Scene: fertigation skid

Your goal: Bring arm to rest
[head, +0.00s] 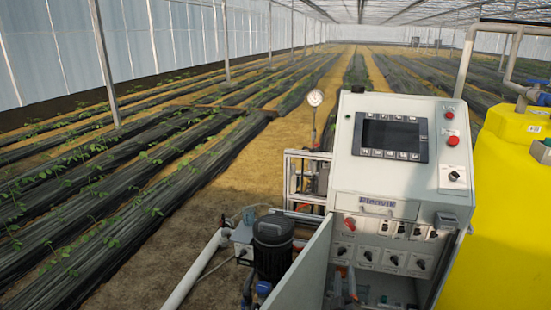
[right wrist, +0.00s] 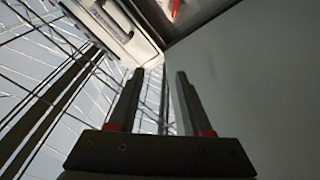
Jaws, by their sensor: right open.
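My right gripper (right wrist: 160,73) shows in the right wrist view, its two dark fingers with red bases apart and nothing between them. Beside its right finger is a flat grey-green panel (right wrist: 250,85), which looks like the door of the control cabinet. In the head view I cannot clearly make out the right gripper. The pale control cabinet (head: 380,185) stands right of centre. Its lower door (head: 302,270) hangs open toward the left. My left gripper is in neither view.
A dark pump (head: 272,245) with a white pipe (head: 197,268) stands left of the cabinet. A pressure gauge (head: 315,98) rises behind it. A yellow tank (head: 510,200) stands close on the right. Planted rows (head: 110,190) fill the left, with bare soil between.

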